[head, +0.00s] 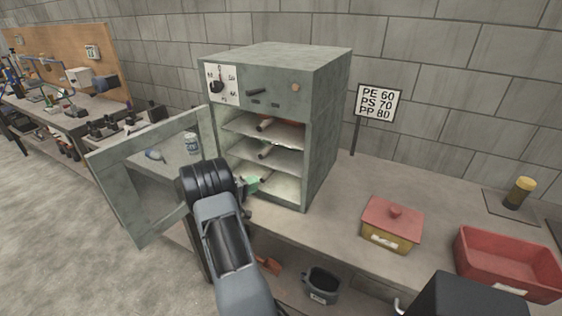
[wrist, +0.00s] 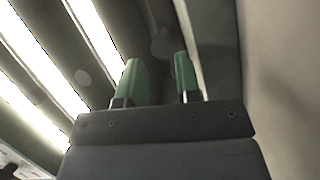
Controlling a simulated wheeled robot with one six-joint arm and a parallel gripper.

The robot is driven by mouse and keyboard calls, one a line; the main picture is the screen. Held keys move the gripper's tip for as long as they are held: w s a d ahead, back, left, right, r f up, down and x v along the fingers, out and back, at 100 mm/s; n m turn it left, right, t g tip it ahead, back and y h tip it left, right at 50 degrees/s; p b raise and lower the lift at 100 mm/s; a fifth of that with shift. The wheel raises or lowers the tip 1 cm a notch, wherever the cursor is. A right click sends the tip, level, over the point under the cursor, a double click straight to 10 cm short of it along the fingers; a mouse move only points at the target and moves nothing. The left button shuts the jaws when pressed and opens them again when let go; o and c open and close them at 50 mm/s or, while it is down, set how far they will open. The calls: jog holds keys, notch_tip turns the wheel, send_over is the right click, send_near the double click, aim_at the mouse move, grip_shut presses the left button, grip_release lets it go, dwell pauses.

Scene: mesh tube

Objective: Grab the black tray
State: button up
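My gripper (head: 250,185) has green fingers and is at the lower opening of the grey cabinet (head: 325,125), by its lowest compartment. In the wrist view my gripper (wrist: 160,78) shows its two fingers apart, with nothing seen between them. I cannot make out a clear black tray. A dark, labelled container (head: 321,287) stands on the lower level under the bench, below and right of my gripper; I cannot tell if it is the tray. My arm hides part of the cabinet's lower left side.
The cabinet door (head: 155,175) stands open to the left. Tubes lie on the cabinet shelves (head: 270,157). On the bench are a red-lidded box (head: 392,225), a red bin (head: 508,262) and a sign (head: 378,102). The bench between cabinet and box is clear.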

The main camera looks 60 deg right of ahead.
aim_at(262, 180)
jog(key=shift+x, duration=2.4)
grip_shut()
jog(key=shift+w, duration=0.1)
